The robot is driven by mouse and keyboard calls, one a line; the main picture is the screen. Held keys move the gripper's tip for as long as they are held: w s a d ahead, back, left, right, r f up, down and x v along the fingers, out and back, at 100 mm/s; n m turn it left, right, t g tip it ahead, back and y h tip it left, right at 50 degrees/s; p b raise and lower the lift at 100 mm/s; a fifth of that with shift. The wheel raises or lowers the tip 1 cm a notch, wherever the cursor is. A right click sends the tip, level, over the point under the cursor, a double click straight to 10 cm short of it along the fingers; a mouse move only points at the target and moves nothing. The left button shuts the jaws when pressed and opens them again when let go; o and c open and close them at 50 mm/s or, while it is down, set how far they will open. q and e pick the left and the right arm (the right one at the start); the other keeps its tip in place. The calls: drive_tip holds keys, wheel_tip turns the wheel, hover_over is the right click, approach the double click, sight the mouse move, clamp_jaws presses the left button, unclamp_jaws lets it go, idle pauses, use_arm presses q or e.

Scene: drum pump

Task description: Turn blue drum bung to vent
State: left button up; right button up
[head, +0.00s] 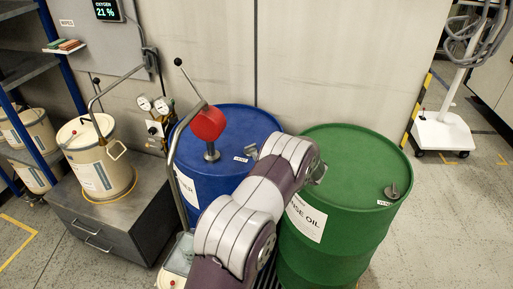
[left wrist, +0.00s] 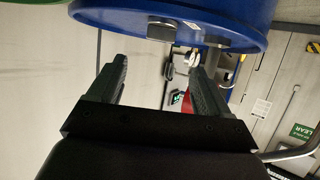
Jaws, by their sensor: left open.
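The blue drum (head: 236,118) stands in the middle of the head view, with its VENT label and a small grey bung (head: 252,150) on the lid. The left wrist view shows the drum upside down along the top (left wrist: 235,12), with the metal bung (left wrist: 162,30) just ahead between the finger directions. My left gripper (left wrist: 160,68) is open and empty, its fingers apart to either side, and I see no contact with the bung. In the head view my arm hides its fingers. My right gripper is not in view.
A red pump (head: 208,123) with a bent handle rises from the blue lid, left of the bung. A green drum (head: 335,160) stands close on the right. A cream bucket (head: 98,160) sits on a grey cabinet (head: 110,225) at left. A white stand (head: 440,130) is at right.

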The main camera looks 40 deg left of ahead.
sight(250, 146)
use_arm(q)
drive_tip(key=p+x, duration=0.1)
drive_tip(key=x, duration=1.1)
drive_tip(key=shift+a+f+p, duration=0.1)
drive_tip(key=shift+f+p, duration=0.1)
drive_tip(key=shift+p, duration=0.1)
